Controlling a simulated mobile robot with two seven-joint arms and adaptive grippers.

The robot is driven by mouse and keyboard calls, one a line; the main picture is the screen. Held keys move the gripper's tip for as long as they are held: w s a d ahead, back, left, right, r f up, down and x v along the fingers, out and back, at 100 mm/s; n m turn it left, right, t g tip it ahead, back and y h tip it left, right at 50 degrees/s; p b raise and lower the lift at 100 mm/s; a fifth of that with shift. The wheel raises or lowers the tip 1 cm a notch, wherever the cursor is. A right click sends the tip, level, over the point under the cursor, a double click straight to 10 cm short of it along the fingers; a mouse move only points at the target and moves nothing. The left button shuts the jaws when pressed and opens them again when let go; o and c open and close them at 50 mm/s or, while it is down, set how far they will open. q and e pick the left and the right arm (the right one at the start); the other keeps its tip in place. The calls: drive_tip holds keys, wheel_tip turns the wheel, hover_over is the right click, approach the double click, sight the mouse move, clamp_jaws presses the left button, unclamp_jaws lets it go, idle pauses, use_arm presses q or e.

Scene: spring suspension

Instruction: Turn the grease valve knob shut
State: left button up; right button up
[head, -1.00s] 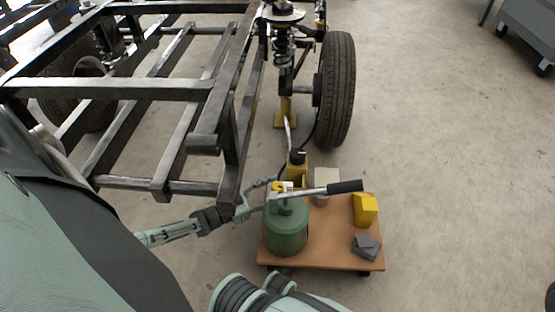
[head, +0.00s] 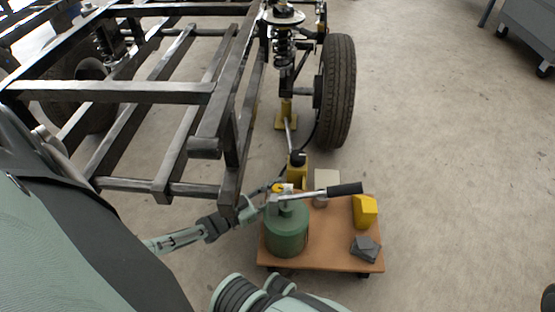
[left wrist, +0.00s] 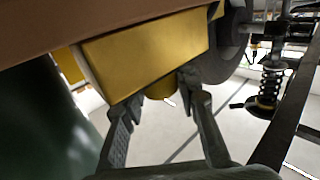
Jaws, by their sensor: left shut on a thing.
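The green grease pump (head: 286,232) stands on a low wooden cart, its steel lever with a black grip (head: 345,189) pointing right. A small yellow knob (head: 278,188) shows at the left of the pump's top. My left gripper (head: 264,191) reaches in from the left and is shut on the knob. In the left wrist view, my left gripper (left wrist: 160,90) has its fingers on either side of a rounded yellow part, mostly hidden behind a large yellow block (left wrist: 150,52). My right gripper is not in view.
The cart (head: 330,258) also carries a yellow block (head: 365,211), grey pieces (head: 366,248) and a pale box (head: 326,183). The dark chassis frame (head: 205,147) is close above my left arm. The wheel (head: 337,92) stands behind the cart.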

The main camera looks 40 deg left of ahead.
use_arm(q)
drive_tip(key=shift+n+t+y+p, duration=0.35)
drive_tip(key=shift+n+y, duration=0.65)
drive_tip(key=shift+y, duration=0.5)
drive_tip(key=o, duration=1.2)
drive_tip(key=shift+s, duration=0.1)
drive_tip(key=s, duration=0.4)
drive_tip(key=s+a, duration=0.1)
drive_tip(key=s, duration=0.2)
drive_tip(key=s+a, duration=0.1)
drive_tip(key=s, duration=0.3)
drive_tip(key=shift+s, duration=0.35)
